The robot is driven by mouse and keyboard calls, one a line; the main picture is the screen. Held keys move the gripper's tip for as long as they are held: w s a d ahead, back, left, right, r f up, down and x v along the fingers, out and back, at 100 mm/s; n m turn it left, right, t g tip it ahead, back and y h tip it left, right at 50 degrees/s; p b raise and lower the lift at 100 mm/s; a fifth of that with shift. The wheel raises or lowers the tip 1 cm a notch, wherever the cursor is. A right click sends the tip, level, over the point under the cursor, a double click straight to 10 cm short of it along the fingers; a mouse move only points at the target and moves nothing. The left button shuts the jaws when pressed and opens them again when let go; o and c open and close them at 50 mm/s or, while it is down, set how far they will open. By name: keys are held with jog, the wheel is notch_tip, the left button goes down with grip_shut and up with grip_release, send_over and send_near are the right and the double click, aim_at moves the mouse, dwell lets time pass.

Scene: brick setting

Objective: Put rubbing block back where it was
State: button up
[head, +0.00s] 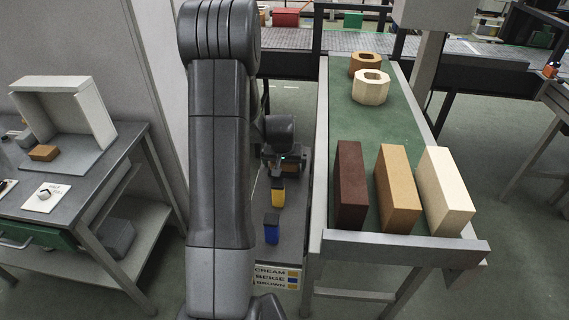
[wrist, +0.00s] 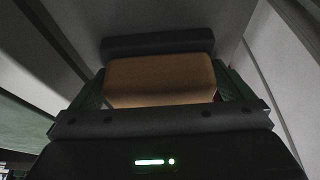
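My gripper (head: 288,160) is low between the left bench and the green-topped table, over a grey shelf, partly hidden behind my arm. In the wrist view, a tan block (wrist: 160,80) fills the space between the gripper's green-padded fingers (wrist: 160,92), which are shut on it. It looks like the rubbing block. A dark bar (wrist: 158,40) lies just beyond it; I cannot tell whether it is part of the block. In the head view the held block is barely visible.
Black-topped yellow (head: 278,192) and blue (head: 271,229) pieces stand on the grey shelf in front of my gripper. Brown, tan and cream bricks stand on the green-topped table (head: 400,130). The left bench (head: 85,205) holds a white open box (head: 62,88) and a small orange-brown block (head: 43,153).

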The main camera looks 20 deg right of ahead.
jog(key=shift+r, duration=0.1)
jog(key=shift+r, duration=0.2)
jog(key=v, duration=1.1)
jog(key=shift+r, duration=0.35)
jog(key=shift+s+a, duration=0.1)
jog(key=shift+s, duration=0.05)
jog(key=x, duration=1.2)
jog(key=shift+f, duration=0.3)
jog(key=shift+r, duration=0.25)
